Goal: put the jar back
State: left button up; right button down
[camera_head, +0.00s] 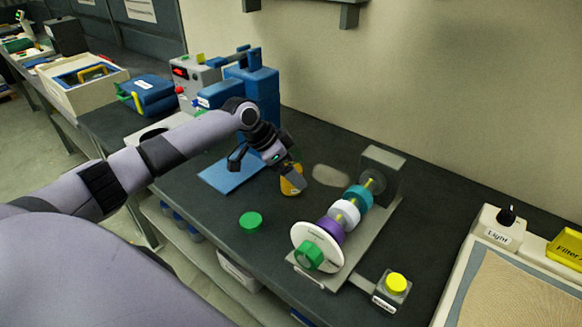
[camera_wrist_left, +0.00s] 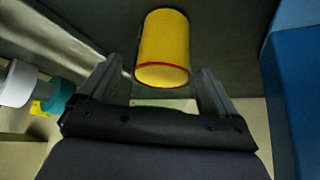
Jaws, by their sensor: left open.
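The jar (camera_head: 291,182) is a small yellow-orange cylinder on the dark bench in the head view, partly hidden by my left gripper (camera_head: 268,164). In the left wrist view the yellow jar (camera_wrist_left: 163,45) shows ahead of the fingers, near the middle of the gap between them. My left gripper is open and holds nothing. I cannot tell whether a finger touches the jar. A flat green round piece, perhaps a lid (camera_head: 251,220), lies on the bench apart from the jar. A blue mat (camera_head: 226,178) lies left of the jar. My right gripper is not in view.
The screw expeller (camera_head: 345,213), with a white disc and green knob, stands right of the jar. A yellow-button box (camera_head: 396,284) is in front of it. A blue machine (camera_head: 262,88) stands behind my arm. A pale round patch (camera_head: 331,175) lies behind the jar. Bench is clear around the green piece.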

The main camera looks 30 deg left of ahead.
pick_arm(q)
jog(key=b+v, duration=0.1)
jog(key=v, duration=1.1)
